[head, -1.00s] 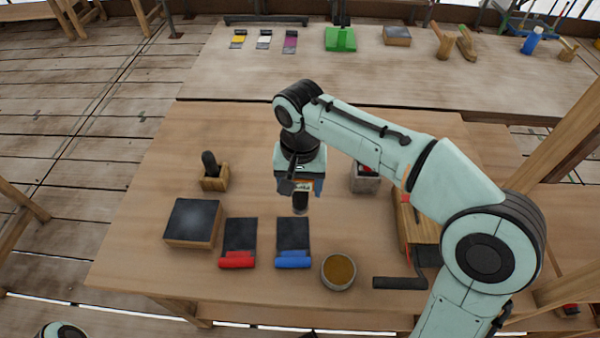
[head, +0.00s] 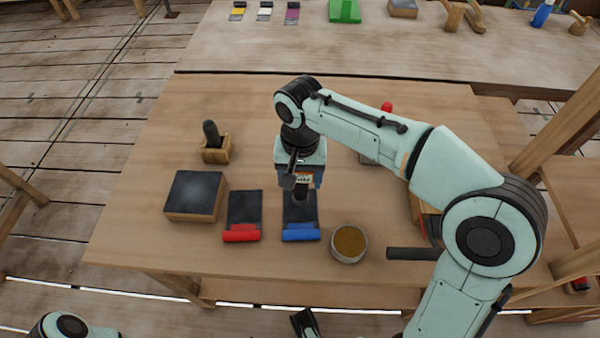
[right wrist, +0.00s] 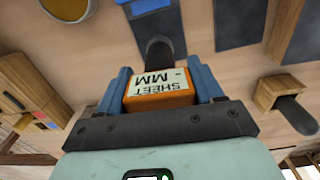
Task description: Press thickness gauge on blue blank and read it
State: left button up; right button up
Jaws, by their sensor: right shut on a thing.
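The blue blank (head: 300,214), a dark sheet with a blue rolled end (head: 300,232), lies flat on the bench. My right gripper (head: 303,183) points down above its far part. It is shut on the orange thickness gauge (right wrist: 160,92), whose label in the right wrist view reads "SHEET - MM"; no number shows there. The gauge's black tip (head: 300,197) overlaps the dark sheet in the head view. I cannot tell whether it touches it. In the right wrist view the tip (right wrist: 160,52) is near the sheet's edge.
Left of the blue blank lie a red-ended blank (head: 242,210) and a dark-topped block (head: 194,195). A wooden holder with a black handle (head: 215,150) stands behind. A round bowl (head: 349,243) is close on the right.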

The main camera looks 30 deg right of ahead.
jog(key=shift+f, duration=0.1)
dwell(0.6)
jog(key=shift+f+b, duration=0.85)
jog(key=shift+f, duration=0.45)
jog(key=shift+f, duration=0.15)
dwell(1.2)
notch_tip(320, 180, up, 5)
jog(key=p, duration=0.5)
jog(key=shift+r, duration=0.2)
dwell(0.9)
